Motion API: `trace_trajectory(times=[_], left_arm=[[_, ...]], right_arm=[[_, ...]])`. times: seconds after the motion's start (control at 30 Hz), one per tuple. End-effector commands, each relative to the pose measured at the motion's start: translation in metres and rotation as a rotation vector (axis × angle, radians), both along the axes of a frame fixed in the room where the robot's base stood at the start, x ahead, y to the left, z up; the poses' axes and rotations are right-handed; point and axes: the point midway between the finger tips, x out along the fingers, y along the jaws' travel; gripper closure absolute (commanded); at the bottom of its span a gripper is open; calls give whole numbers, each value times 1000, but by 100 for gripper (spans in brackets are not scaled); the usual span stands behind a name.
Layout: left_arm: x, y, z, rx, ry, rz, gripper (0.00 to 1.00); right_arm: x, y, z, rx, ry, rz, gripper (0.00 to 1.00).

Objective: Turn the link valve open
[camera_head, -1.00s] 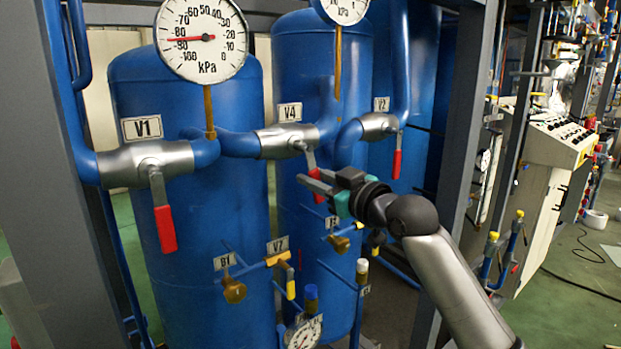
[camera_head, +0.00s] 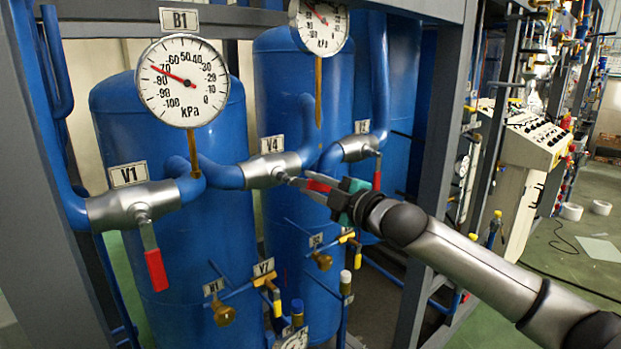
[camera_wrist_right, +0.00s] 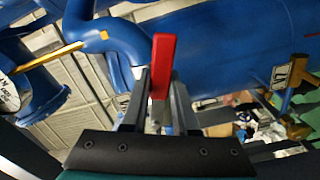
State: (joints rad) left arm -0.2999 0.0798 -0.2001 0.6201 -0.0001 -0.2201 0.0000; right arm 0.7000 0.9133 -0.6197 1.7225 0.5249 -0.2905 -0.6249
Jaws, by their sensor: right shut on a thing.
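The valve labelled V4 (camera_head: 272,169) sits on the blue pipe between the two nearest tanks; I take it as the link valve. Its red-gripped lever (camera_head: 318,185) points right, nearly along the pipe. My right gripper (camera_head: 312,188) comes in from the right and is shut on this lever. In the right wrist view the red lever end (camera_wrist_right: 163,62) stands up between the two fingers (camera_wrist_right: 160,92). The fingers partly hide the lever in the head view. My left gripper is not in view.
Valve V1 (camera_head: 132,206) at left has its red lever hanging down. Another valve (camera_head: 358,147) is at right. A gauge (camera_head: 182,80) stands above, its needle near -70. Small brass valves (camera_head: 222,313) are below. A grey frame post (camera_head: 440,150) stands right of the tanks.

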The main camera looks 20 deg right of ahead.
Motion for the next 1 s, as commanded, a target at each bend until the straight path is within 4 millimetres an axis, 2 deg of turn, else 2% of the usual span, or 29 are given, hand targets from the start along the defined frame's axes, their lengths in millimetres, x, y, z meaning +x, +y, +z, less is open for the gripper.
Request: trace_trajectory(times=[0.03, 0.1, 0.4, 1.0], left_arm=[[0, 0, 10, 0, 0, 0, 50], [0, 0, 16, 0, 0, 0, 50], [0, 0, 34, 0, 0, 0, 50], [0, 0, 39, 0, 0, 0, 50]], right_arm=[[0, -1, 7, -40, -13, -1, 100], [1, -2, 9, -89, -31, 0, 100], [1, -4, 17, -240, -87, -1, 100], [1, -3, 18, -299, -111, 2, 100]])
